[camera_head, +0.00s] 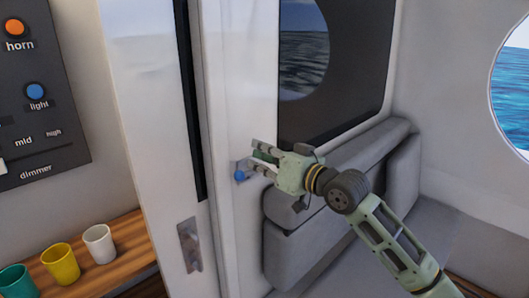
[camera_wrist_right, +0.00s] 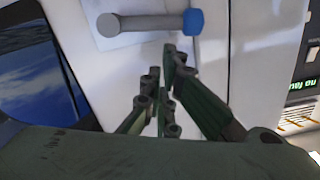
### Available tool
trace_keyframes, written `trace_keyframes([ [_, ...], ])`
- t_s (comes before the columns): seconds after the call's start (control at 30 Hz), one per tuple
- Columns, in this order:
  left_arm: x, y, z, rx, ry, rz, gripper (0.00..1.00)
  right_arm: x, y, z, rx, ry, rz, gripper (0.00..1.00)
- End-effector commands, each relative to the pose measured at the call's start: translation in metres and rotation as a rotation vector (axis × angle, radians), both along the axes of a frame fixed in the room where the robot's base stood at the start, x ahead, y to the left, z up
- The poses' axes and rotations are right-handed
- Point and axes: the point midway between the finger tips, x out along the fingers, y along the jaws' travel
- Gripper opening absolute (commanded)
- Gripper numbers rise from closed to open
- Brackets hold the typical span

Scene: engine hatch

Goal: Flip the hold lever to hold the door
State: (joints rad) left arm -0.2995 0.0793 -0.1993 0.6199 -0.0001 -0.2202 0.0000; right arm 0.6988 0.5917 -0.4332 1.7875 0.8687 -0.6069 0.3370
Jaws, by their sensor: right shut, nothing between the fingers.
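The hold lever is on the white door (camera_head: 238,75). In the head view only its blue knob (camera_head: 240,175) and a little of its base show beside my right gripper (camera_head: 257,158). In the right wrist view the lever (camera_wrist_right: 150,24) is a grey rod running from a light plate to a blue knob (camera_wrist_right: 193,21) at its right end. My right gripper (camera_wrist_right: 169,70) is shut and empty, its fingertips just below the rod near the knob. I cannot tell whether they touch the lever. My left gripper is not in view.
A dark control panel (camera_head: 40,95) is on the left wall. Teal (camera_head: 16,281), yellow (camera_head: 61,264) and white (camera_head: 99,243) cups stand on a wooden shelf (camera_head: 125,230). A recessed handle (camera_head: 190,245) is on the door frame. A grey cushioned seat (camera_head: 300,240) lies behind my right arm.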

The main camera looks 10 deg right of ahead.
Motion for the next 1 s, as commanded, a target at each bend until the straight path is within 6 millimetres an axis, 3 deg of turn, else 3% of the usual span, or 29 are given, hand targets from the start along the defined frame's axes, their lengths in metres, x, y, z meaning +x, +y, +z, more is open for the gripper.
trace_keyframes([
  [0.4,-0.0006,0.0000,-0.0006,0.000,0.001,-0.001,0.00,-0.0057,0.0092,-0.0078,-0.149,-0.092,-0.001,0.00],
  [1.0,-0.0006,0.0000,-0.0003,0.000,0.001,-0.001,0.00,-0.0061,0.0101,-0.0086,-0.167,-0.102,0.000,0.00],
])
